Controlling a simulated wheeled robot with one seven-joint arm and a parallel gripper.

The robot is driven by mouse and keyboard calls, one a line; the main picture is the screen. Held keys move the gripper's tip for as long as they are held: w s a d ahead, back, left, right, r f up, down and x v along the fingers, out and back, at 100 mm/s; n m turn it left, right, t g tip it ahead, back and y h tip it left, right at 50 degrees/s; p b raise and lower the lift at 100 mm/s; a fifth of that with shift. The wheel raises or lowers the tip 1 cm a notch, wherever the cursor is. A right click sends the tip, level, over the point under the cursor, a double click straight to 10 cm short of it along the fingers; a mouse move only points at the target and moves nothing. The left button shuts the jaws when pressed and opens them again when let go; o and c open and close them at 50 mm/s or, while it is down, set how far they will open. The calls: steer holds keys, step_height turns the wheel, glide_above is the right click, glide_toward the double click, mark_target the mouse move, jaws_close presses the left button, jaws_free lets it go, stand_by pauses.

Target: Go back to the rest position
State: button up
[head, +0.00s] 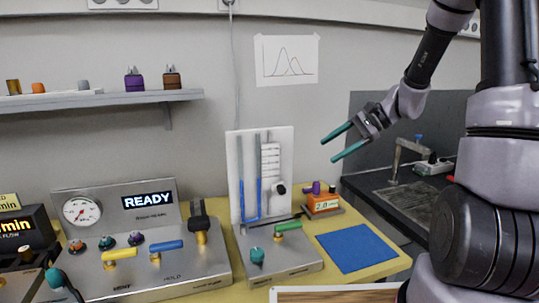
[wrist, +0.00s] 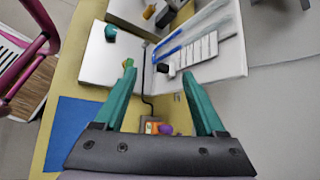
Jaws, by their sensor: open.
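My gripper (head: 342,142) is open and empty, with two teal fingers spread apart. It is in the air to the right of the white manometer panel (head: 266,172), above the blue mat (head: 351,248). In the wrist view, my gripper (wrist: 165,80) points toward the manometer base, and nothing is between the fingertips that I can see it holding. My dark arm (head: 430,55) reaches in from the right side of the head view.
A yellow table (head: 384,266) carries a metal panel (head: 190,268) with valves and a READY display, plus an orange device (head: 322,204). A shelf (head: 100,99) is on the wall at left. A dark sink counter (head: 385,187) stands at right. A pink chair-like frame (wrist: 45,40) shows in the wrist view.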

steer(key=s+d+r+n+t+h, duration=0.3)
steer(key=s+r+h, duration=0.1)
steer(key=s+r, duration=0.4)
steer(key=s+d+r+n+t+h, duration=0.3)
steer(key=s+r, duration=0.5)
steer(key=s, duration=0.3)
steer(key=shift+r+n+h, duration=0.2)
steer(key=shift+n+h, duration=0.5)
steer(key=shift+h, duration=0.1)
